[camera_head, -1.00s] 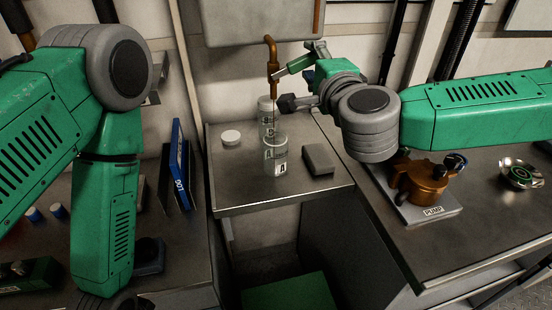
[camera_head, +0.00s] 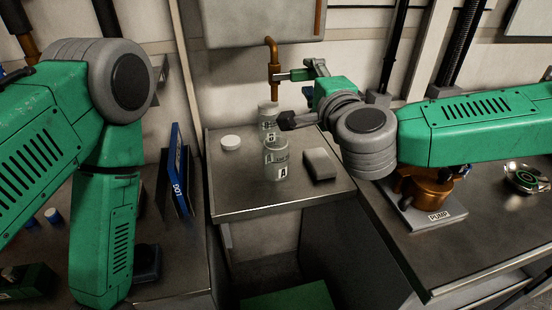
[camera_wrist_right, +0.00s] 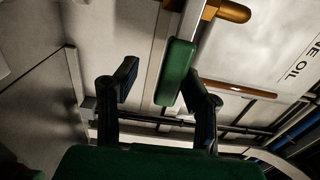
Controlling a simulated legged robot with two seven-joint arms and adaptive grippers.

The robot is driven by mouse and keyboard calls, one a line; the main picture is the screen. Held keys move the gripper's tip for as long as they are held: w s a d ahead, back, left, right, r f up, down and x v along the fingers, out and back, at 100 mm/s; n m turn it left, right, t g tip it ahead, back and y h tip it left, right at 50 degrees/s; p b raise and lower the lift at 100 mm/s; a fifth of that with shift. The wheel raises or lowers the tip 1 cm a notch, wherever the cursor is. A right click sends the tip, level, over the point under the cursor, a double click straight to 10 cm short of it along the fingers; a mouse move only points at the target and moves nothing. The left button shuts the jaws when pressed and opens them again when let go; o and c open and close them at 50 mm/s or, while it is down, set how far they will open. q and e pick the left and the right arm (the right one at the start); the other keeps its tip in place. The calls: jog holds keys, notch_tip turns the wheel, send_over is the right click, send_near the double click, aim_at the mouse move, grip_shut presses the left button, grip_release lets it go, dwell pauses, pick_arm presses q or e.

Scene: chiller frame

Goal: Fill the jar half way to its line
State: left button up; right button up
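Jar A (camera_head: 276,168), clear with a black-and-white label, stands upright on the small metal shelf. Jar B (camera_head: 267,118) stands behind it, below the copper spout (camera_head: 272,60); their liquid levels and lines are too small to read. A tap lever (camera_head: 296,75) sticks out rightward from the spout. My right gripper (camera_head: 301,98) is beside the lever. In the right wrist view its dark fingers (camera_wrist_right: 163,90) are spread, with a green handle (camera_wrist_right: 177,72) between them, nearer the right finger; contact is unclear. My left arm shows at left, but its gripper is not visible.
A white lid (camera_head: 231,142) and a grey block (camera_head: 320,164) lie on the shelf (camera_head: 235,197) beside the jars. A copper pump (camera_head: 428,190) and a round metal dish (camera_head: 525,177) stand on the right bench. A blue DOT book (camera_head: 178,172) stands at left.

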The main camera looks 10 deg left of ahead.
jog(key=shift+r, duration=0.15)
jog(key=shift+r+p, duration=1.85)
jog(key=shift+r, duration=0.5)
jog(key=shift+f+b, duration=1.85)
jog(key=shift+f, duration=0.65)
jog(key=shift+r, duration=0.2)
jog(key=shift+f, duration=0.3)
jog(key=shift+r, duration=0.2)
dwell(0.6)
